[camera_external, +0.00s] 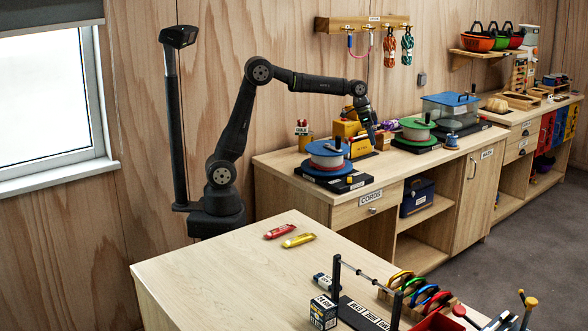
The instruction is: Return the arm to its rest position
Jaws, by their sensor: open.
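My dark arm rises from its base beside the near table, bends at the elbow and reaches right over the back bench. My gripper (371,130) points down at its end, in front of the wood wall and near a yellow box-like device (344,129) on the bench. The gripper is open and small in view; I see nothing held in it. Whether it touches the device I cannot tell.
A blue-topped spool (328,154) and a green-topped spool (417,128) stand on the bench. The near table (215,262) holds a red tube (279,231), a yellow tube (299,240) and a rack (365,266). Its left part is clear.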

